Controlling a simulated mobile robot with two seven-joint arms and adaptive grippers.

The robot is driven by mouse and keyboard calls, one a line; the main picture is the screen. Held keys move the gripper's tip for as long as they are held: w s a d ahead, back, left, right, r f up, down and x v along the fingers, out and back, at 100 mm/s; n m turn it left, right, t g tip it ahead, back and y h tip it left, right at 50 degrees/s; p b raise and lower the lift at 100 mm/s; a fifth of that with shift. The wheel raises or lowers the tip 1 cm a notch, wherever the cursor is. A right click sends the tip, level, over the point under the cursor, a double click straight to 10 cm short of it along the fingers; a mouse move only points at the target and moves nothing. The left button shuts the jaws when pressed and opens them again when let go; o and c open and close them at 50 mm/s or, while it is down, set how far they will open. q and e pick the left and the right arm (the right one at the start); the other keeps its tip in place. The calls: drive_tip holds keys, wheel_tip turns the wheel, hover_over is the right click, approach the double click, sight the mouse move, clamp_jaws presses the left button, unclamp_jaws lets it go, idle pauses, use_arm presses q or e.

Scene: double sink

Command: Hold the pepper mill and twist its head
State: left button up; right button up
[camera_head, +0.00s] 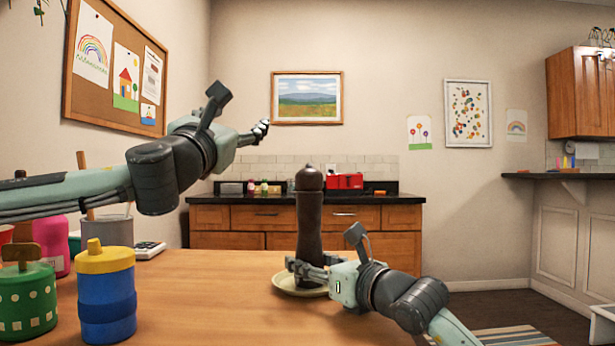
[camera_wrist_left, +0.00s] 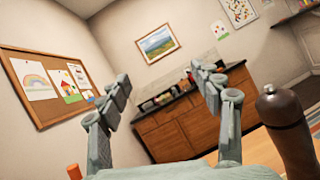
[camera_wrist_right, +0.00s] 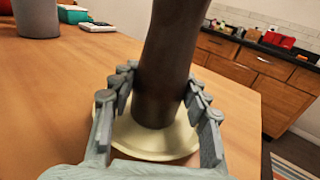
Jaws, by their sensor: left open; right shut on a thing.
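The dark brown pepper mill (camera_head: 309,225) stands upright on a cream plate (camera_head: 285,281) near the right part of the wooden table. My right gripper (camera_head: 306,268) is shut on the mill's lower body, with fingers on both sides of it in the right wrist view (camera_wrist_right: 158,90). The mill's head (camera_head: 309,179) is free at the top. My left gripper (camera_head: 262,131) is open and empty in the air, above and to the left of the head. In the left wrist view the mill (camera_wrist_left: 287,130) shows at the right edge, outside the open fingers (camera_wrist_left: 165,85).
A blue and yellow jar (camera_head: 106,295), a green dotted jar (camera_head: 25,300) and a grey container (camera_head: 106,231) stand at the table's left. A white device (camera_head: 148,250) lies behind them. The table between the jars and the plate is clear.

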sight(303, 178)
use_arm(q)
drive_tip(key=s+d+f+n+g+h, duration=0.2)
drive_tip(key=s+d+f+g, duration=0.5)
drive_tip(key=f, duration=0.3)
drive_tip(key=shift+t, duration=0.6)
drive_tip(key=x, duration=0.8)
drive_tip(key=d+x, duration=0.1)
drive_tip(key=x, duration=0.3)
drive_tip(key=shift+s, duration=0.1)
drive_tip(key=c, duration=1.2)
drive_tip(key=shift+f+h, duration=0.1)
drive_tip(key=shift+h, duration=0.4)
